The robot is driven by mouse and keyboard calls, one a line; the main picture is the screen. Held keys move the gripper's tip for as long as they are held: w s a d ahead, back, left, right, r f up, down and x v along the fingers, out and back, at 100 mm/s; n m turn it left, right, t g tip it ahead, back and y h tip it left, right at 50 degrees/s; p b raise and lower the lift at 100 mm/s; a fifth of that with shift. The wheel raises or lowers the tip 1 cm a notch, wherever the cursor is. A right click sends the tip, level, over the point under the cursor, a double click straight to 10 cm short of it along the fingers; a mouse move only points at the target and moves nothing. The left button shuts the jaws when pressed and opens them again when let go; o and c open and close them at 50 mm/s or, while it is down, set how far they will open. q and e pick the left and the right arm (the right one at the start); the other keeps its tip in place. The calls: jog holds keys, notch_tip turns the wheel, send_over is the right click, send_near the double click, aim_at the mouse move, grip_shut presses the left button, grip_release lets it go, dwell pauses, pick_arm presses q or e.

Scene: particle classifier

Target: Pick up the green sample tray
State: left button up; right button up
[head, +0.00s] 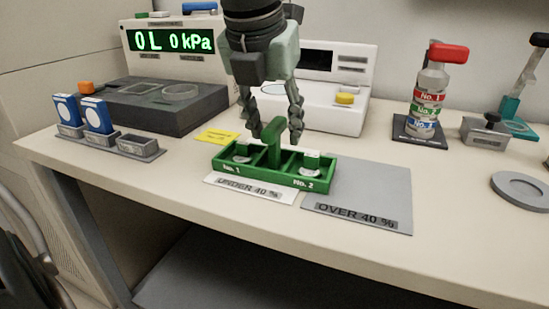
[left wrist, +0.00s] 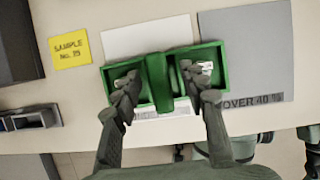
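The green sample tray (head: 262,178) stands on the table with an upright green handle (head: 272,145) at its middle. Its two compartments, marked No. 1 and No. 2, hold small pale items. In the left wrist view the tray (left wrist: 215,85) lies across the middle below my fingers. My left gripper (head: 276,135) points down over the tray, open, with one finger on each side of the handle. In the left wrist view my left gripper (left wrist: 160,82) shows gaps between the fingers and the handle.
The tray overlaps the white "UNDER 40 %" mat (head: 225,187) and the edge of the grey "OVER 40 %" mat (head: 375,190). A dark device (head: 165,115) and small holders (head: 140,148) are left. A labelled bottle stack (head: 430,90) and grey ring (head: 522,190) are right.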

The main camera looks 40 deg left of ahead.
pick_arm(q)
grip_shut()
jog(key=shift+r, duration=0.1)
dwell(0.4)
